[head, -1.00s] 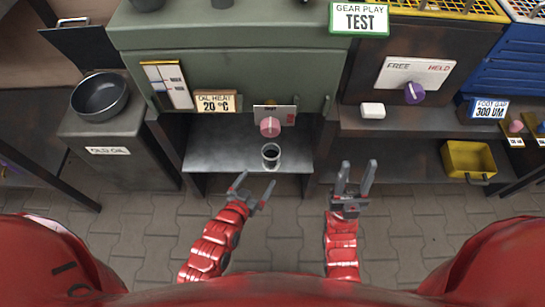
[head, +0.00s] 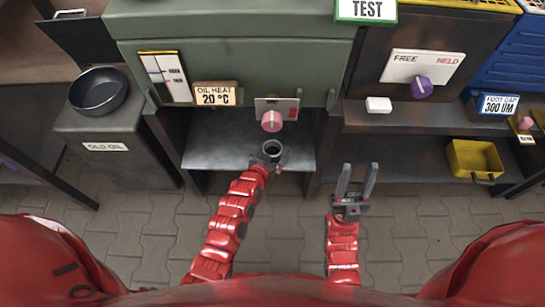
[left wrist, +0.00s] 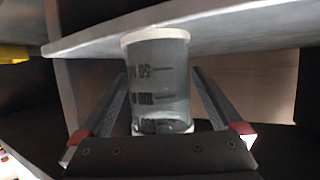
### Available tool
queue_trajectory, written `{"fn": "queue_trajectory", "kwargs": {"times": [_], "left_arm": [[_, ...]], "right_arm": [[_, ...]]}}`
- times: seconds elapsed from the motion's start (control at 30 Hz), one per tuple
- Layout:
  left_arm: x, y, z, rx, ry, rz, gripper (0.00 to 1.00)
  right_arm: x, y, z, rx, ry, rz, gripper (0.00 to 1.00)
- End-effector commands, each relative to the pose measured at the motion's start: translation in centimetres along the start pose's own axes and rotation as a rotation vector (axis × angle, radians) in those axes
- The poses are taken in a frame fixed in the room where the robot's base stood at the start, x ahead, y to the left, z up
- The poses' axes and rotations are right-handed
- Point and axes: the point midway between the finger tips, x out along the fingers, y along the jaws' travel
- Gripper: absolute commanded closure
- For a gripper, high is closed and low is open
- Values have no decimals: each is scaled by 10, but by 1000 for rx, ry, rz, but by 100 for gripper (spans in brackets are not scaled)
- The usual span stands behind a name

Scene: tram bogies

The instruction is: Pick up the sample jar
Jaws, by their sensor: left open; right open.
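The sample jar (head: 272,148) is a small clear cup with a pale rim and dark measuring marks. It stands on the grey metal shelf (head: 215,152) under the green machine, below the pink knob. In the left wrist view the jar (left wrist: 158,85) is upright between the two open fingers of my left gripper (left wrist: 160,100), with a gap visible on each side. In the head view my left gripper (head: 267,158) is at the jar's near side and partly hides it. My right gripper (head: 356,182) is open and empty over the floor to the right.
The green machine body (head: 235,60) overhangs the shelf, with a pink knob (head: 271,121) just above the jar. A dark pan (head: 98,91) sits on the old oil cabinet at left. A white block (head: 378,104) and a yellow bin (head: 472,158) are at right.

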Motion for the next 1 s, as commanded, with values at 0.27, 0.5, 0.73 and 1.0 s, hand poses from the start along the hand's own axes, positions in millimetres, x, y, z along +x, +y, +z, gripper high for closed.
{"fn": "queue_trajectory", "kwargs": {"times": [0.27, 0.5, 0.73, 1.0], "left_arm": [[13, 0, -2, 1, 3, 0, 0], [13, 0, -1, 1, 2, 0, 34], [13, 0, -1, 1, 2, 0, 76], [13, 0, -1, 1, 2, 0, 90]], "right_arm": [[-3, 0, 0, 0, 0, 0, 53], [-3, 0, 0, 0, 0, 0, 53], [-3, 0, 0, 0, 0, 0, 53], [-3, 0, 0, 0, 0, 0, 53]]}}
